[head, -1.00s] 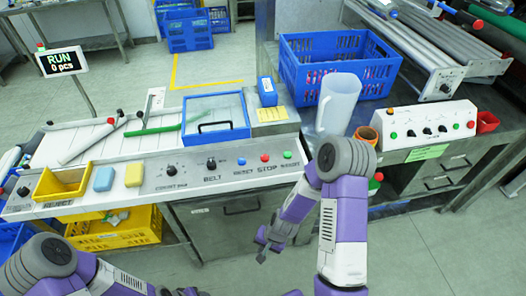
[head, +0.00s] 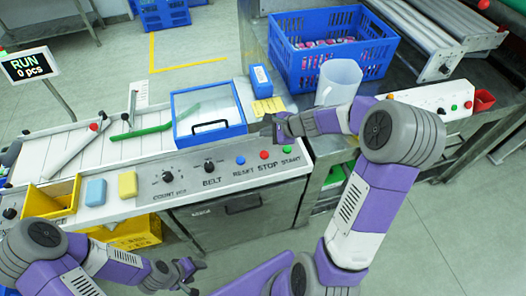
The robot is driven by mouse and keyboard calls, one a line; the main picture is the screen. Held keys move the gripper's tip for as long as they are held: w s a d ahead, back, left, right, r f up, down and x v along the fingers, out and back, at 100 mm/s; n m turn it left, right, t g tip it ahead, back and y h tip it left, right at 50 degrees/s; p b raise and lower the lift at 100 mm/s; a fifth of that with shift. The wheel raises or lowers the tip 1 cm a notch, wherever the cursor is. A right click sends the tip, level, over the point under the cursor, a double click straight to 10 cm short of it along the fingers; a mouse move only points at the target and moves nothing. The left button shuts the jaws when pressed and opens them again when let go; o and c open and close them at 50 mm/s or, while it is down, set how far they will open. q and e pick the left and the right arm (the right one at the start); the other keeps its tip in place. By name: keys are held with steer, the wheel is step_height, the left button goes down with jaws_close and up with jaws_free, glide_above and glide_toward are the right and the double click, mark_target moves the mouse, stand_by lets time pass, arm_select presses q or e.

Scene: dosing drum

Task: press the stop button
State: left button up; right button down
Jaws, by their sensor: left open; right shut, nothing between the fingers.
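The stop button (head: 264,155) is a small red button on the pale front control panel (head: 145,196), above the word STOP. The blue reset button (head: 240,160) is on its left and the green start button (head: 287,149) on its right. My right gripper (head: 268,128) is shut and empty. It shows just above the stop button in the picture, apart from it; its exact height over the panel is hard to tell. My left gripper (head: 192,270) is open and empty, low in front of the cabinet. The display (head: 28,65) reads RUN, 0 pcs.
A clear-lidded box with a blue frame (head: 209,139) stands behind the panel. A translucent jug (head: 338,82) and a blue crate (head: 332,47) stand behind my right forearm. Blue and yellow blocks (head: 127,184) and a yellow bin (head: 51,199) lie left of the knobs.

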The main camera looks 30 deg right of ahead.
steer(key=shift+f, duration=0.1)
steer(key=b, duration=0.7)
glide_above(266, 155)
step_height(266, 155, down, 7)
steer(key=shift+s+f, duration=0.1)
steer(key=shift+f, duration=0.05)
steer(key=shift+f+b, duration=0.65)
steer(key=shift+f, duration=0.1)
steer(key=shift+f, duration=0.1)
stand_by(1.0)
steer(key=shift+f+b, duration=0.3)
steer(key=shift+b, duration=0.15)
steer(key=shift+f+b, duration=0.5)
steer(key=shift+b, duration=0.05)
stand_by(0.5)
steer(key=shift+r, duration=0.15)
steer(key=shift+r+p, duration=0.8)
